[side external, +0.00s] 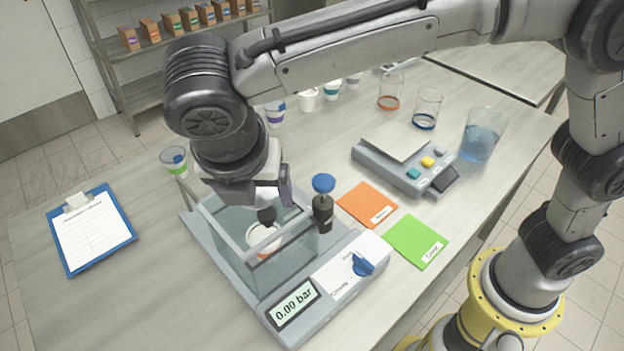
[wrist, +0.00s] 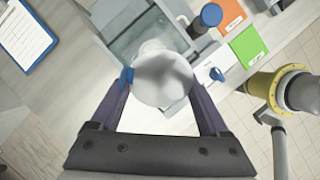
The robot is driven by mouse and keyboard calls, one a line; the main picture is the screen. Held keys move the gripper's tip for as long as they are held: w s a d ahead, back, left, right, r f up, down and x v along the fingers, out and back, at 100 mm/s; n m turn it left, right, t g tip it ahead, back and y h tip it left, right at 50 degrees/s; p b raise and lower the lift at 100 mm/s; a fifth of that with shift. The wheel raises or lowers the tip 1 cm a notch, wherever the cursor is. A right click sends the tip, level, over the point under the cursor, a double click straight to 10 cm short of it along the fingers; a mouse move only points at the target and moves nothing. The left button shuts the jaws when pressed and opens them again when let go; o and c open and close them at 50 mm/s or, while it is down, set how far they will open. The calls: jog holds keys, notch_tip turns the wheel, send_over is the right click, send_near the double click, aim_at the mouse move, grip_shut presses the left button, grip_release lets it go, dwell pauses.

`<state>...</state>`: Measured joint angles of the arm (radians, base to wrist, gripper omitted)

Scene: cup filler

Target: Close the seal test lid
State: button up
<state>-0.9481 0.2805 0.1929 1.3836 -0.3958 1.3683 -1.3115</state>
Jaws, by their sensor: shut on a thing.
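The seal tester (side external: 362,245) is a grey base with a clear-walled chamber (side external: 285,268); its display reads 0.00 bar. My gripper (side external: 268,205) is low over the chamber, pointing down. In the wrist view my gripper (wrist: 160,82) has its fingers on either side of a white round-topped cup (wrist: 165,76), shut on it. A white cup with an orange part (side external: 262,240) shows through the chamber wall, below my gripper. My arm hides part of the chamber top, and I cannot make out the lid's position.
A blue-knobbed black post (side external: 323,205) stands close right of my gripper. A blue dial (side external: 362,264) is on the tester's front. Orange (side external: 367,204) and green (side external: 416,241) cards lie right. A clipboard (side external: 91,230) lies left; a green-banded cup (side external: 174,160) stands behind.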

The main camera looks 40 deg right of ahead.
aim_at(266, 213)
jog(key=shift+x, duration=1.6)
